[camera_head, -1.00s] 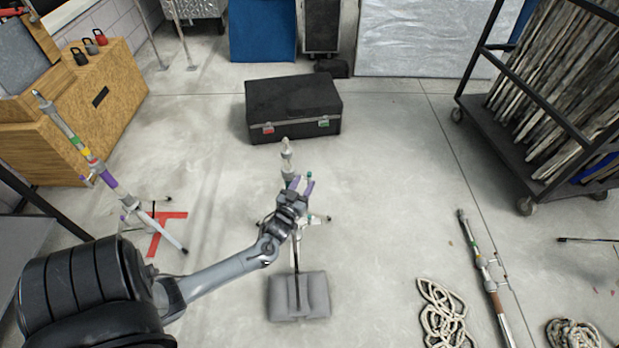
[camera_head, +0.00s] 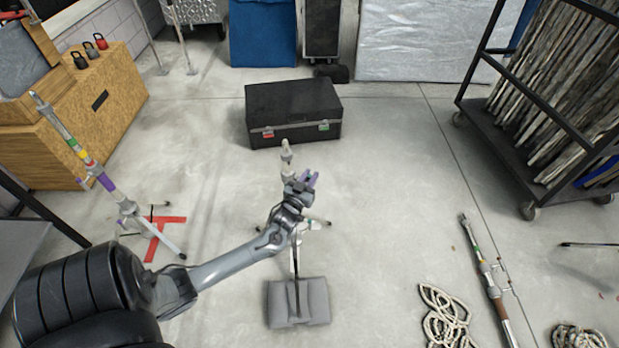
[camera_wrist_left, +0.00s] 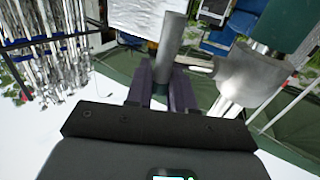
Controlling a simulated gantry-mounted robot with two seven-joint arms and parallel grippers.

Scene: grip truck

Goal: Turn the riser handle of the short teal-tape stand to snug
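The short stand (camera_head: 287,158) is upright in the middle of the floor, its lower part partly hidden by my left arm. A broad dark teal band (camera_wrist_left: 282,22) and a metal collar (camera_wrist_left: 250,75) fill the right of the left wrist view. My left gripper (camera_head: 309,180) is at the stand's upper part, just right of its post. In the left wrist view its two purple fingers (camera_wrist_left: 161,90) closely flank a grey metal bar (camera_wrist_left: 171,40), which looks like the riser handle, and appear shut on it. My right gripper is out of view.
A grey sandbag (camera_head: 282,303) lies at the stand's base. A black case (camera_head: 292,103) is behind it. Another stand (camera_head: 105,183) is at left by red floor tape (camera_head: 171,226). Rope (camera_head: 445,318) and a pole (camera_head: 490,275) lie at right, near a cart (camera_head: 520,165).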

